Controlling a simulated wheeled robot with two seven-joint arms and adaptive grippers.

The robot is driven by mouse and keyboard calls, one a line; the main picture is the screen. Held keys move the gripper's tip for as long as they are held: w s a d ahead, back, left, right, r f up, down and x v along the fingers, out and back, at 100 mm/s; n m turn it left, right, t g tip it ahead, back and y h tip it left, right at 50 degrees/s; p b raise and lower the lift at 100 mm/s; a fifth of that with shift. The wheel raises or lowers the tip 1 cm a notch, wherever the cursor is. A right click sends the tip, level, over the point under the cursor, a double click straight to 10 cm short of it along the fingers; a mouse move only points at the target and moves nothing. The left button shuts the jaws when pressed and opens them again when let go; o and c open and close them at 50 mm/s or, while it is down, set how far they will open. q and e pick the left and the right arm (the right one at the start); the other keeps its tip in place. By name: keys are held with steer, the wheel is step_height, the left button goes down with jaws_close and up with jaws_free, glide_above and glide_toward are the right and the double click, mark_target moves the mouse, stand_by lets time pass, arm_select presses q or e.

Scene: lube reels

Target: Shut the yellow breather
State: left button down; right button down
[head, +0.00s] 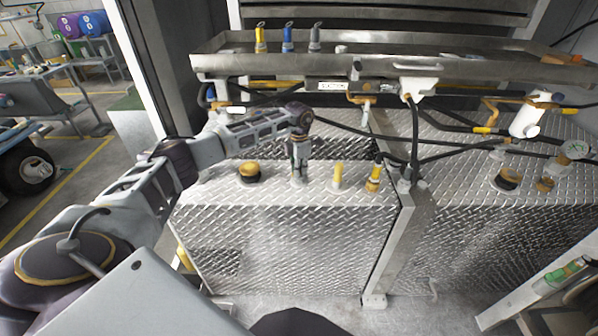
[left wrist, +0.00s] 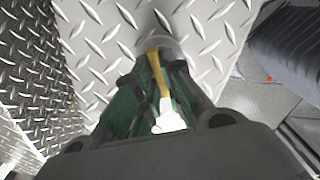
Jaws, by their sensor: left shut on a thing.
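My left gripper (head: 299,160) points down onto a fitting on top of the left diamond-plate tank (head: 290,230). In the left wrist view my left gripper (left wrist: 160,100) is shut on a narrow yellow piece (left wrist: 156,72) with a pale end, above a grey round base. This looks like the yellow breather, but the fingers hide much of it in the head view. A yellow post (head: 337,176) and a yellow-topped fitting (head: 375,172) stand to its right. A gold mushroom-shaped cap (head: 249,171) stands to its left. My right gripper is out of view.
A metal tray (head: 440,68) hangs above and behind, with a yellow, a blue and a grey spout (head: 314,38) standing on it. Hoses, white-and-orange dispensing handles (head: 418,88) and an upright post (head: 392,235) crowd the right. The tank's front top edge is clear.

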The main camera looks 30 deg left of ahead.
arm_select(q)
steer(key=m+b, duration=0.1)
steer(key=m, duration=0.3)
steer(key=shift+m, duration=0.3)
steer(key=shift+r, duration=0.1)
steer(key=c, duration=1.7)
jaws_free()
steer(key=shift+o, duration=0.9)
steer(key=shift+r, duration=0.6)
step_height(320, 180, up, 11)
steer(key=shift+f, duration=0.15)
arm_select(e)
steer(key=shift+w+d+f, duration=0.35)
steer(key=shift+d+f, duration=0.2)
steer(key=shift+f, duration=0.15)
